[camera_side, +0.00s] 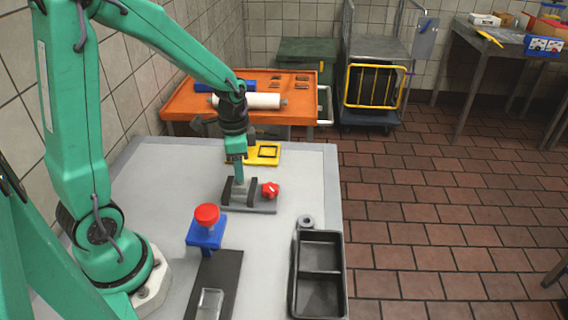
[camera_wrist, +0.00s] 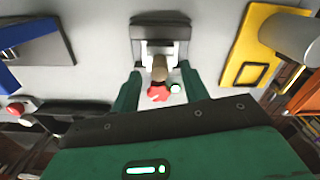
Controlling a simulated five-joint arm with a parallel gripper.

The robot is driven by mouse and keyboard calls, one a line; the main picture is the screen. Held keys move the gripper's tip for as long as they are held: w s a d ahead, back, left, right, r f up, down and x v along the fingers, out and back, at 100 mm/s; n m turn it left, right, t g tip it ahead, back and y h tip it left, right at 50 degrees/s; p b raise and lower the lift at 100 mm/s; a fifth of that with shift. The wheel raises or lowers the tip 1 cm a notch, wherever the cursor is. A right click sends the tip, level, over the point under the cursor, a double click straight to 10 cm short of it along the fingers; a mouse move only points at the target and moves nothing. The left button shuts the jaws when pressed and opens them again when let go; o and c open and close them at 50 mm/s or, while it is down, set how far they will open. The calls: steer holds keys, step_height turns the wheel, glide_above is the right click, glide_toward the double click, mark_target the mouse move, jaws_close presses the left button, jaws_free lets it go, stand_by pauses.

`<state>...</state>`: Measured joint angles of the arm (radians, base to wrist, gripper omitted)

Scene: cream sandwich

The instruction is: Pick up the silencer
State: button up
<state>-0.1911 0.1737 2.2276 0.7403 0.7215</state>
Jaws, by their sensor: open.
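A small tan, rounded piece (camera_wrist: 159,67), which looks like the silencer, stands in a white and grey holder (camera_wrist: 160,30) in the wrist view. A red knob (camera_wrist: 158,92) and a small pale round part (camera_wrist: 176,88) are close to it. My gripper (camera_wrist: 160,78) is open, with one green finger on each side of the tan piece; I cannot tell whether they touch it. In the side view my gripper (camera_side: 239,172) points down over the dark grey fixture (camera_side: 262,208) with the red knob (camera_side: 270,189). The tan piece is hidden there.
A blue stand with a red button (camera_side: 206,214) is nearer the camera, by a dark plate (camera_side: 231,270). A black two-part tray (camera_side: 320,272) and a grey ring (camera_side: 306,221) are at right. A yellow plate (camera_side: 262,146) is behind. An orange cart (camera_side: 185,103) adjoins the table's back.

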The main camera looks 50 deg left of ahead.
steer(key=shift+f, duration=1.35)
steer(key=shift+c, duration=0.3)
jaws_close()
